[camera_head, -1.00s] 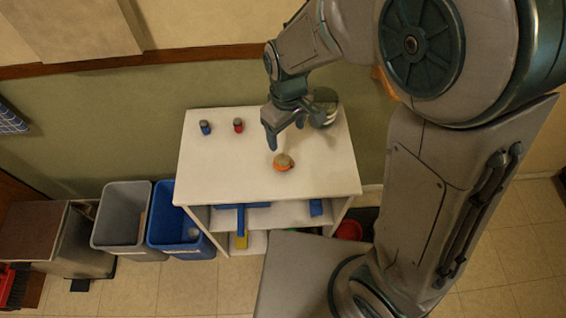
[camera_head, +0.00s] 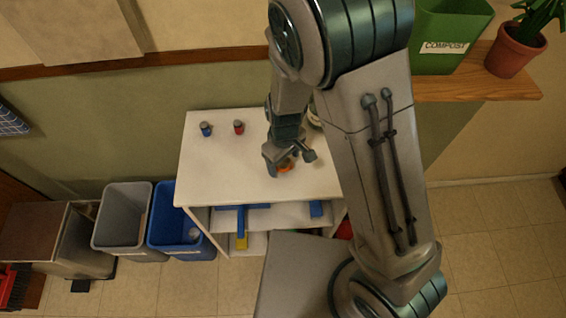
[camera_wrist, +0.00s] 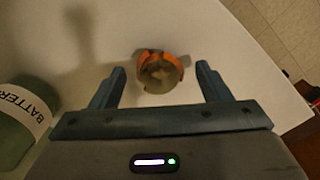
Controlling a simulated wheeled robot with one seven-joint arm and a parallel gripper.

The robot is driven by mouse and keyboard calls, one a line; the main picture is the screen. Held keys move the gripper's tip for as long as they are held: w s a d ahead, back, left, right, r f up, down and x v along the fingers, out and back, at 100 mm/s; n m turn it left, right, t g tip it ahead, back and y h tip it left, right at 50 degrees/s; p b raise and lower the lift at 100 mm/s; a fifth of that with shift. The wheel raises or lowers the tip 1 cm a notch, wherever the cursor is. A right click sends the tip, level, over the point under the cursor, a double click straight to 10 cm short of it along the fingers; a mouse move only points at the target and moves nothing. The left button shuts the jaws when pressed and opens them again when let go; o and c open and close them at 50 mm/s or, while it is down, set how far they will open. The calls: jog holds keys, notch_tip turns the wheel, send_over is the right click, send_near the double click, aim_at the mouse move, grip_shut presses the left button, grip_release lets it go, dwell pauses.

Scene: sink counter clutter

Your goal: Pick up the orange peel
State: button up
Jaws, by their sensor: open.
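The orange peel (camera_wrist: 174,62) lies on the white table top in the wrist view, curled, with an orange rim and a duller brownish middle. In the head view only a bit of the orange peel (camera_head: 285,168) shows, mostly hidden by my gripper (camera_head: 287,164). In the wrist view my gripper (camera_wrist: 160,85) is open, its two fingers apart and pointing toward the peel. The peel is just beyond the fingertips, roughly centred between them, and is not held.
A green container labelled "BATTER..." (camera_wrist: 22,125) stands close to the left of my gripper in the wrist view. Blue (camera_head: 206,129) and red (camera_head: 239,127) small cans stand at the back left of the white table (camera_head: 225,175). The table's right edge is near the peel.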

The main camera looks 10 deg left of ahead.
jog(key=shift+f, duration=0.95)
jog(key=c, duration=1)
jog(key=shift+c, duration=0.2)
jog(key=shift+r, duration=0.15)
